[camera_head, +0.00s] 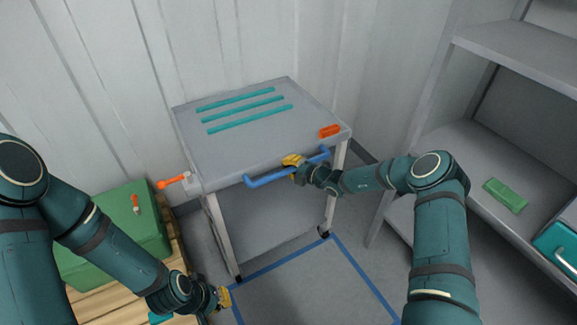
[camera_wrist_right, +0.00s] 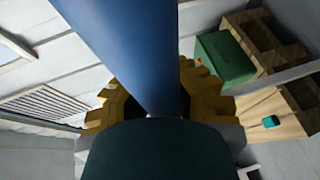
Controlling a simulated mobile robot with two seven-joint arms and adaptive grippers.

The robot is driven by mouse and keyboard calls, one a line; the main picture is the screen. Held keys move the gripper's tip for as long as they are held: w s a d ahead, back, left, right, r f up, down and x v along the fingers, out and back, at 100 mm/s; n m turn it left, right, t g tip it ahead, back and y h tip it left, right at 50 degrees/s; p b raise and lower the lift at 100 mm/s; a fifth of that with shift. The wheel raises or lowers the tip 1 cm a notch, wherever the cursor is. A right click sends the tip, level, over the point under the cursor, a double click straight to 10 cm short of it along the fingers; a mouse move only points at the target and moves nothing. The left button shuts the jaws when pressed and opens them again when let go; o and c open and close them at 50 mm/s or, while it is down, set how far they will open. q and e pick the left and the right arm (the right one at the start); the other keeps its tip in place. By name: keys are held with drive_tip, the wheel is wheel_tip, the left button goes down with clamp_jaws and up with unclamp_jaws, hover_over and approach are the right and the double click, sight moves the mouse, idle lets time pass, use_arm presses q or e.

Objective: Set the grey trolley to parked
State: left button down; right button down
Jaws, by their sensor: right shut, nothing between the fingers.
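The grey trolley (camera_head: 235,115) stands against the ribbed wall, with teal strips on its top and legs on castors. A blue handle bar (camera_head: 268,180) runs along its front. An orange lever (camera_head: 172,182) sticks out at its left front corner, and an orange piece (camera_head: 330,131) sits on its top at the right. My right gripper (camera_head: 294,162) is shut at the handle with nothing held; the bar (camera_wrist_right: 125,40) fills the middle of the right wrist view. I cannot tell whether they touch. My left gripper (camera_head: 223,297) is low, left of the trolley's front; its jaw state is unclear.
A blue tape outline (camera_head: 357,262) marks the floor in front of the trolley. A green case (camera_head: 110,225) with an orange latch lies on a wooden pallet (camera_head: 90,300) at left. A grey shelf (camera_head: 470,170) at right holds a green block (camera_head: 505,195) and a teal box (camera_head: 560,250).

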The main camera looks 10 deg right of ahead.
drive_tip(key=c, duration=1)
unclamp_jaws()
drive_tip(key=shift+w+d+r, duration=0.1)
drive_tip(key=shift+r, duration=0.35)
drive_tip(key=shift+o, duration=0.8)
drive_tip(key=shift+f, duration=0.25)
drive_tip(key=v, duration=1.2)
